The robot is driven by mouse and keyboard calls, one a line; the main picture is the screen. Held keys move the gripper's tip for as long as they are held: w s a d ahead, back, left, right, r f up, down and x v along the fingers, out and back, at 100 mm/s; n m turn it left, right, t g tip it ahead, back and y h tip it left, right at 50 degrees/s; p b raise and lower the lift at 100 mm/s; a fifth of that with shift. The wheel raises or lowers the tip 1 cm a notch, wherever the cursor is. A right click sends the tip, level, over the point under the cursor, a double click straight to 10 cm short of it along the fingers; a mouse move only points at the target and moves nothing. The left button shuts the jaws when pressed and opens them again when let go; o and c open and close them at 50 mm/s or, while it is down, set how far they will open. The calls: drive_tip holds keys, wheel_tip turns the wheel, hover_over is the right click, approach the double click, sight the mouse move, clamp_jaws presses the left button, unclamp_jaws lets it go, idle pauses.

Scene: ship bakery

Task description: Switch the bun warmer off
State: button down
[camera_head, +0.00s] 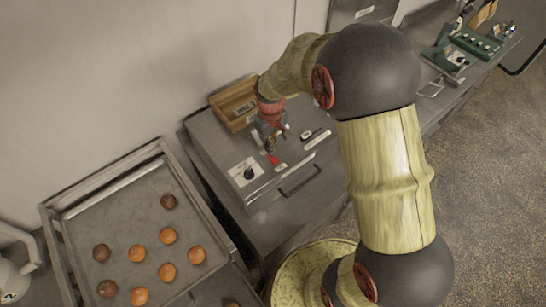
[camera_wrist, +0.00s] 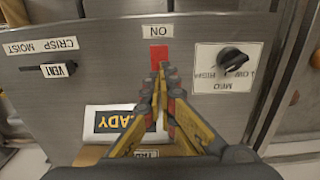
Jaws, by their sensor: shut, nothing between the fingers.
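The bun warmer is a grey metal cabinet (camera_head: 215,145) with controls on its top. In the wrist view its grey panel (camera_wrist: 110,85) carries a red switch (camera_wrist: 159,53) beside a label reading ON. My gripper (camera_wrist: 162,70) is shut and empty, its fingertips right beside the red switch; I cannot tell whether they touch it. In the head view my gripper (camera_head: 269,146) points down over the panel, with the red switch (camera_head: 273,160) by its tips. A black knob (camera_wrist: 233,58) on a white plate marked LOW, MED and HIGH sits to the right. A READY sign (camera_wrist: 112,122) is partly hidden by my fingers.
A black VENT slider (camera_wrist: 57,70) has a CRISP MOIST label. A wooden box (camera_head: 232,102) stands behind my gripper. A tray (camera_head: 75,215) of several buns lies left of the warmer. Green equipment (camera_head: 475,42) sits on the far counter. Floor is clear at right.

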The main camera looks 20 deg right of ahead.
drive_tip(key=shift+f+b, duration=0.75)
drive_tip(key=shift+f, duration=0.45)
idle(1.1)
drive_tip(key=shift+r, duration=0.1)
drive_tip(key=shift+r+p, duration=2.15)
drive_tip(key=shift+r, duration=1.3)
